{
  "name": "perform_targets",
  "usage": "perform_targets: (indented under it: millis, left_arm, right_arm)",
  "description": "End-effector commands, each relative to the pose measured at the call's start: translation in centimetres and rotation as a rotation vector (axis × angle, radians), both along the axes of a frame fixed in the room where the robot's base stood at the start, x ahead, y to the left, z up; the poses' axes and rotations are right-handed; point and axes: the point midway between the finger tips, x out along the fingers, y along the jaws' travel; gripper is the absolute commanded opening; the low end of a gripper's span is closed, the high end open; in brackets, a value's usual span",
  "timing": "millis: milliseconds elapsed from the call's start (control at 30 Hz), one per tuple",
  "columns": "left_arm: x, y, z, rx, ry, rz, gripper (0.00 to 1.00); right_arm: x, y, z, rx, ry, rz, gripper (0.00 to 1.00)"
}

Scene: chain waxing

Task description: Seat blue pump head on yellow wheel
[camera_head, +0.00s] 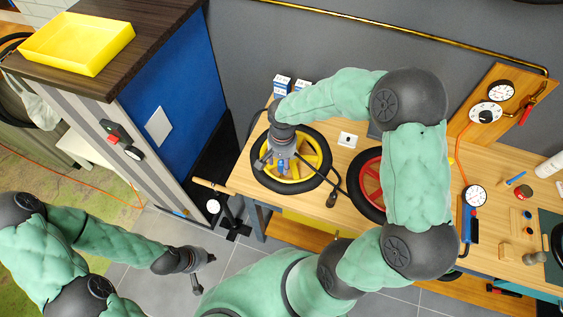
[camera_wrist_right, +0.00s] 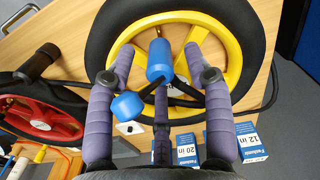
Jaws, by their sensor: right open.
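The yellow wheel (camera_head: 311,147), with a black tyre, lies flat on the wooden workbench; it also shows in the right wrist view (camera_wrist_right: 233,55). The blue pump head (camera_wrist_right: 160,62) is over the wheel's hub area, with a second blue part (camera_wrist_right: 127,106) and a dark link beside it. Whether it touches the hub cannot be told. My right gripper (camera_head: 281,163) is over the wheel, its purple fingers spread around the pump head without visibly closing on it. My left gripper (camera_head: 202,272) is open and empty above the floor, left of the bench.
A red wheel (camera_head: 370,185) lies right of the yellow one, partly behind my right arm. A black hose runs beside the yellow wheel. Blue-white boxes (camera_wrist_right: 249,141) stand at the bench's back. Gauges, tools and small parts occupy the bench's right. A yellow tray (camera_head: 77,43) sits on the cabinet.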

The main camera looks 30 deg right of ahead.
Motion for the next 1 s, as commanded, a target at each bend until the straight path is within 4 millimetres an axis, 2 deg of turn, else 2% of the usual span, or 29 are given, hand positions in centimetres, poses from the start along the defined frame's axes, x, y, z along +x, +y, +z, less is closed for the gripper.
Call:
perform_targets:
  millis: [300,500,700,1000]
  left_arm:
    - [0.0,0.0,0.0,0.000,0.000,0.000,0.00]
    - [0.0,0.0,0.0,0.000,0.000,0.000,0.00]
    - [0.0,0.0,0.0,0.000,0.000,0.000,0.00]
    - [0.0,0.0,0.0,0.000,0.000,0.000,0.00]
  right_arm:
    - [0.2,-0.1,6.4,-0.001,-0.007,0.000,0.52]
    - [0.2,-0.2,9.3,0.000,-0.005,0.001,0.52]
    - [0.1,-0.2,10.5,0.000,-0.003,0.001,0.52]
    - [0.1,-0.2,10.6,0.000,-0.003,0.000,0.52]
